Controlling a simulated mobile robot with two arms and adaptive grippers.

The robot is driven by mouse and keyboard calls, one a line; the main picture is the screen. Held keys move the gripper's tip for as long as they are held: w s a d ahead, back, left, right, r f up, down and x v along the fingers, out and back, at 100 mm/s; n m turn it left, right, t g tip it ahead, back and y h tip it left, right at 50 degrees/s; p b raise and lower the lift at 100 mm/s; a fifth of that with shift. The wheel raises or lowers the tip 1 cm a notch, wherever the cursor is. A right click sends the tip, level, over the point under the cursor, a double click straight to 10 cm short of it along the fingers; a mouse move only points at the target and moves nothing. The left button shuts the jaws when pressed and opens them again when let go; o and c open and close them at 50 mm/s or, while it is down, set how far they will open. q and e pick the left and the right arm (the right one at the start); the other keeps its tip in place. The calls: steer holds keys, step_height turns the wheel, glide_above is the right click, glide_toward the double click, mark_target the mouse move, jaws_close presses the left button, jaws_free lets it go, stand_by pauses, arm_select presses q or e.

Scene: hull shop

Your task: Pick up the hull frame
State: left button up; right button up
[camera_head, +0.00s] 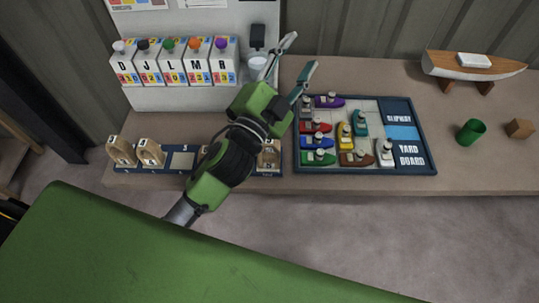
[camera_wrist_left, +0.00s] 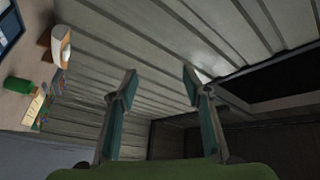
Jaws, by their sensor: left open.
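Two wooden hull frames (camera_head: 121,151) with white labels stand upright side by side at the left end of a dark blue numbered rack (camera_head: 183,170) at the table's front edge. Another wooden piece (camera_head: 268,157) shows at the rack's right end, partly behind my left arm. My arm hides the rack between. My left gripper (camera_head: 301,55) is open and empty, raised above the back of the table and well away from the frames. In the left wrist view its open fingers (camera_wrist_left: 160,75) point towards the corrugated wall, with nothing between them. My right gripper is not in view.
A yard board (camera_head: 412,160) with several small coloured boats lies right of my arm. Lettered boxes (camera_head: 175,65) stand on a grey stand behind the rack. A model boat (camera_head: 470,67), green cup (camera_head: 470,132) and wooden block (camera_head: 519,129) are at the right.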

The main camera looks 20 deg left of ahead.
arm_select(q)
steer(key=s+d+r+m+g+h, duration=0.3)
steer(key=d+r+m+h, duration=0.2)
steer(key=d+m+h, duration=0.35)
steer(key=s+d+r+m+g+h, duration=0.35)
steer(key=d+m+h, duration=0.35)
steer(key=m, duration=0.3)
steer(key=s+d+f+m+g, duration=0.3)
steer(key=s+d+m+g, duration=0.25)
steer(key=m+g, duration=0.55)
steer(key=m+g+y, duration=0.2)
steer(key=m+y, duration=0.6)
steer(key=y, duration=1.2)
glide_above(269, 141)
steer(key=f, duration=2.1)
steer(key=shift+d+f, duration=0.15)
steer(key=shift+d, duration=0.05)
steer(key=shift+a+f, duration=0.25)
steer(key=shift+f, duration=0.1)
step_height(269, 141, down, 8)
steer(key=p, duration=0.2)
steer(key=shift+d+r+p, duration=0.1)
steer(key=shift+r+p, duration=0.1)
steer(key=shift+p, duration=0.2)
step_height(269, 141, down, 5)
steer(key=p, duration=0.3)
steer(key=shift+w+r, duration=0.15)
steer(key=shift+f, duration=0.35)
jaws_close()
